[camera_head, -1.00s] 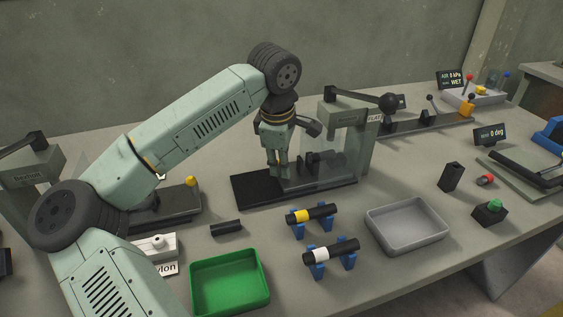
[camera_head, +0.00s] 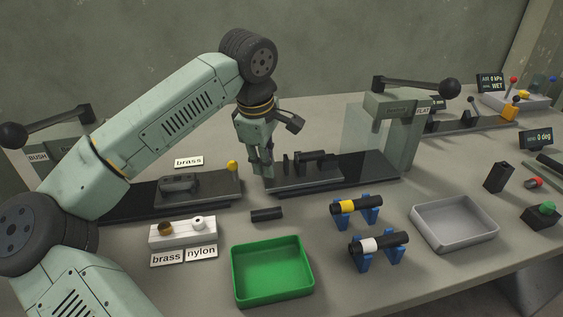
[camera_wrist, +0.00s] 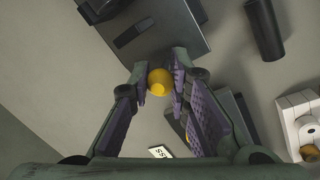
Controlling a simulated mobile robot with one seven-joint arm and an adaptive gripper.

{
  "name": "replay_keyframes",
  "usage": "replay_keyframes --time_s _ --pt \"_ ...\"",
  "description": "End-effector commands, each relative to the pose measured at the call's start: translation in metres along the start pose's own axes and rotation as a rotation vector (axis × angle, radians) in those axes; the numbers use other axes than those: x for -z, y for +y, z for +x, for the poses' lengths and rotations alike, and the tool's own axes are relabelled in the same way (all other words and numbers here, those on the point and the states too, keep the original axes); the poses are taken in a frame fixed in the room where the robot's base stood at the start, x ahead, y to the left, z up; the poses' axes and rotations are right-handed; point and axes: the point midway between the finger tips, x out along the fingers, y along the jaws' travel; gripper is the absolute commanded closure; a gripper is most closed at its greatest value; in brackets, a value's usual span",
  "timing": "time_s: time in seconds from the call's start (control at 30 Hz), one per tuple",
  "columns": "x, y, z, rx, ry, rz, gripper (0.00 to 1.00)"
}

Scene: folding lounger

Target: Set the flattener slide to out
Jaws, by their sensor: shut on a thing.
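The flattener is the grey press (camera_head: 397,105) labelled FLAT, with a black ball-ended lever on top. Its dark slide (camera_head: 325,174) sticks out to the left of the press frame, over the black base track, carrying a small black fixture (camera_head: 312,160) that stands clear of the frame. My gripper (camera_head: 263,172) is at the slide's left end, pointing down. In the wrist view its fingers are shut on a yellow ball knob (camera_wrist: 159,82) at the edge of the slide plate (camera_wrist: 165,35). In the head view the fingers hide this knob.
On the left is a BUSH press (camera_head: 52,150) whose slide has a yellow knob (camera_head: 232,165), close to my gripper. A black bar (camera_head: 267,215), white bushing block (camera_head: 183,232), green tray (camera_head: 271,272), tubes on blue stands (camera_head: 357,207) and grey tray (camera_head: 455,224) are in front.

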Motion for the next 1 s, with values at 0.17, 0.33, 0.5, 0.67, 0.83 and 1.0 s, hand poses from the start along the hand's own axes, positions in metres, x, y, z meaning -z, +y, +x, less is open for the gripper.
replay_keyframes --time_s 0.17,0.33,0.5,0.67,0.83,1.0 --pt "0.004 -0.003 0.0 0.01 0.006 -0.005 1.0" --pt "0.005 -0.003 0.0 0.011 0.008 -0.007 0.78" --pt "0.004 -0.003 0.0 0.009 0.006 -0.005 0.66" --pt "0.003 -0.002 0.0 0.007 0.005 -0.004 0.61" --pt "0.003 -0.002 0.0 0.006 0.004 -0.004 0.61" --pt "0.003 -0.001 -0.011 0.005 0.006 -0.004 0.61"
